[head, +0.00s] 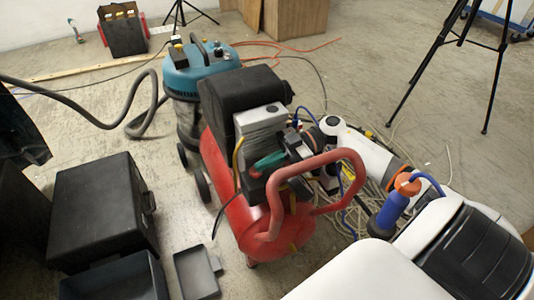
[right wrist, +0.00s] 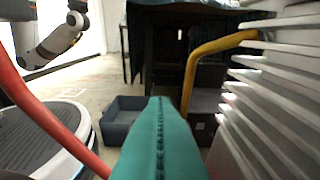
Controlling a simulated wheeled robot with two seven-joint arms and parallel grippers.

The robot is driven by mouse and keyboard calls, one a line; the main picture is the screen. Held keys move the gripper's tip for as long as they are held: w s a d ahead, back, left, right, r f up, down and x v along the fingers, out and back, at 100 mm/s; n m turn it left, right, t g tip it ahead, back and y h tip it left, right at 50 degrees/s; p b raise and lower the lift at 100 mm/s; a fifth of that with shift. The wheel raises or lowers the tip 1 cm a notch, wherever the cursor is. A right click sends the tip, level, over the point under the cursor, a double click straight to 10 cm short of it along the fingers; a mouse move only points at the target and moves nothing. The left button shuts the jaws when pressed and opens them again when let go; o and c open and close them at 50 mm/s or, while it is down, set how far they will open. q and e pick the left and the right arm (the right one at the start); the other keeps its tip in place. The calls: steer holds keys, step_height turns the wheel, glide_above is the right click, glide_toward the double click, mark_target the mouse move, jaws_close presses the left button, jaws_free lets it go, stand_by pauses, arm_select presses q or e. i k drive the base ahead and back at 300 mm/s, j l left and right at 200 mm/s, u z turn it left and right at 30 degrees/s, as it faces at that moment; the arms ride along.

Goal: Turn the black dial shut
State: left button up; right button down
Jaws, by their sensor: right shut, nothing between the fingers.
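My right arm comes in from the right, behind the red handle of a compressor. My right gripper (head: 256,168) has teal fingers and sits beside the compressor's grey finned block (head: 262,122). In the right wrist view the teal fingers (right wrist: 158,104) are pressed together with nothing between them. The fins (right wrist: 270,110) stand close on their right. I cannot clearly pick out the black dial in either view; it may be hidden by the gripper, the handle or the compressor. My left gripper does not show.
The red handle (head: 315,165) arches around the gripper and also shows in the right wrist view (right wrist: 50,120). A yellow pipe (right wrist: 205,55) runs beside the fins. A black case (head: 100,205) and a teal vacuum (head: 200,68) stand on the floor. A tripod (head: 440,45) stands at right.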

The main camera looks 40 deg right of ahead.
mark_target(329, 169)
steer(key=l, duration=0.35)
steer(key=k+l, duration=0.15)
steer(key=k, duration=0.35)
steer(key=k+l, duration=0.1)
steer(key=k, duration=0.45)
